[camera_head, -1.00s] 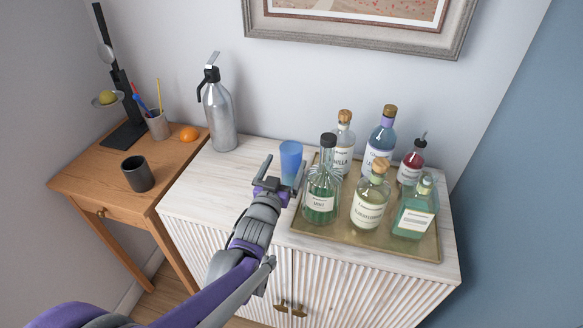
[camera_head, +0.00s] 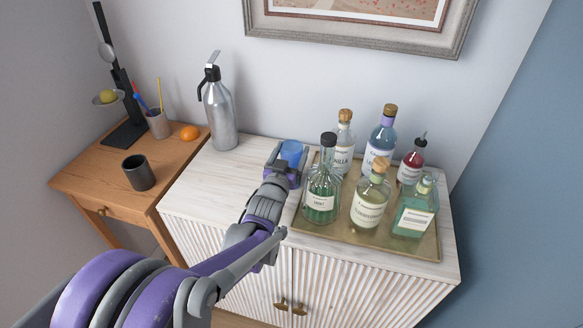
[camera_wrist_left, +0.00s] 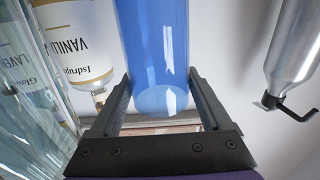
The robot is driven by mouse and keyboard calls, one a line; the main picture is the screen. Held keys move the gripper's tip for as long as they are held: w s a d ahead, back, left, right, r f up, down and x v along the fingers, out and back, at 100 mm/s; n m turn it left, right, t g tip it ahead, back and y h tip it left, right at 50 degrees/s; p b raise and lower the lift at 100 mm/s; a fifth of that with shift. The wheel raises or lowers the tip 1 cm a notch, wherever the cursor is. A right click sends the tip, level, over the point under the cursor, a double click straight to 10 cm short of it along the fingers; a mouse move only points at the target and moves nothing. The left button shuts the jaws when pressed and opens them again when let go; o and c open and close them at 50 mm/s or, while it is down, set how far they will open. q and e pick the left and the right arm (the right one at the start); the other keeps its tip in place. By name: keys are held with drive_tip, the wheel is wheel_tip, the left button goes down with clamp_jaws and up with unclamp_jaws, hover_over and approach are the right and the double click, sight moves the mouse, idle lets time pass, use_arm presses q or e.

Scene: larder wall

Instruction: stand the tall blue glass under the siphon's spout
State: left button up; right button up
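The tall blue glass (camera_head: 291,150) stands on the pale cabinet, just left of the bottle tray. My left gripper (camera_head: 288,158) has one finger on each side of it and hides its lower part in the head view. In the left wrist view, which is upside down, the blue glass (camera_wrist_left: 160,50) lies between the fingers. They look open; whether they touch the glass is unclear. The silver siphon (camera_head: 220,118) stands at the back left of the cabinet, with its black spout (camera_head: 200,90) on its left side. It also shows in the left wrist view (camera_wrist_left: 293,50). My right gripper is out of view.
A tray (camera_head: 420,248) with several bottles fills the cabinet's right side; the green bottle (camera_head: 321,195) is close to my left gripper. The cabinet top (camera_head: 205,185) is clear before the siphon. A wooden desk (camera_head: 90,180) with a dark mug (camera_head: 138,173) adjoins on the left.

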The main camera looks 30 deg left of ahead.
use_arm(q)
clamp_jaws()
drive_tip(key=shift+r, duration=0.15)
